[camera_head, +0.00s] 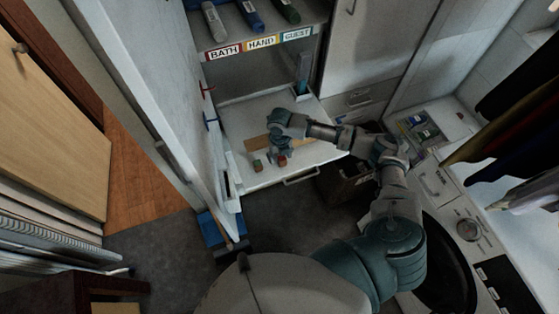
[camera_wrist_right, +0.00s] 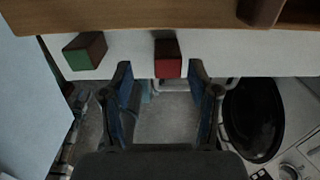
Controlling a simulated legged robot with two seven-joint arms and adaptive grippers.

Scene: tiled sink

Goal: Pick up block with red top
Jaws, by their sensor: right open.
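The block with the red top (camera_head: 282,160) sits on the white pull-out shelf (camera_head: 232,121). In the right wrist view this red block (camera_wrist_right: 168,66) is just beyond and between the fingertips, with its brown side also showing. My right gripper (camera_wrist_right: 161,72) is open and empty, its two blue-lined fingers spread apart. In the head view my right gripper (camera_head: 279,150) is over the shelf, close to the red block. A block with a green face (camera_head: 257,165) sits to the left of it; it also shows in the right wrist view (camera_wrist_right: 85,51). My left gripper is not in view.
A brown wooden board (camera_head: 257,142) lies on the shelf behind the blocks. A cabinet above holds rolled towels (camera_head: 250,15) over BATH, HAND and GUEST labels (camera_head: 260,43). The white door panel (camera_head: 150,80) stands at the left. A washing machine (camera_head: 465,230) is at the right.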

